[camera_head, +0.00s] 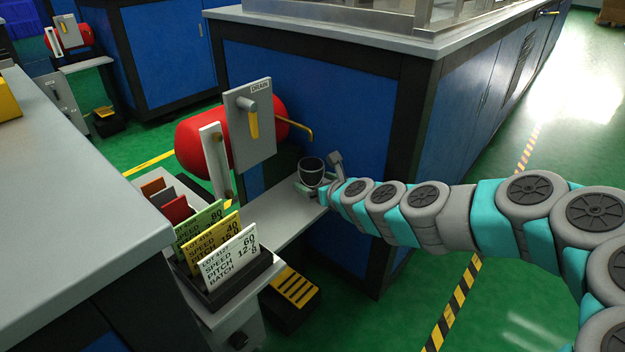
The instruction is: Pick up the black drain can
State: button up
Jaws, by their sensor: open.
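The black drain can (312,171) stands on the grey shelf (283,219), under the brass spout of the red tank marked DRAIN. It is a small dark cup with a lighter rim, upright. My gripper (321,177) is at the end of my grey and teal arm, which reaches in from the right. Its jaws are open, right beside the can. One grey finger rises at the can's right; the lower front of the can is partly hidden by gripper parts. I cannot tell whether any finger touches it.
The red tank (189,147) has a grey DRAIN plate (250,122) with a yellow lever. A black card rack (226,286) sits at the shelf's near end. A blue cabinet (330,105) stands behind. A yellow-striped step (295,289) is below.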

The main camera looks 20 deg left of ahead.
aim_at(306, 176)
jog(key=shift+x, duration=2.65)
jog(key=shift+a+r, duration=0.15)
jog(key=shift+r, duration=0.1)
jog(key=c, duration=1.6)
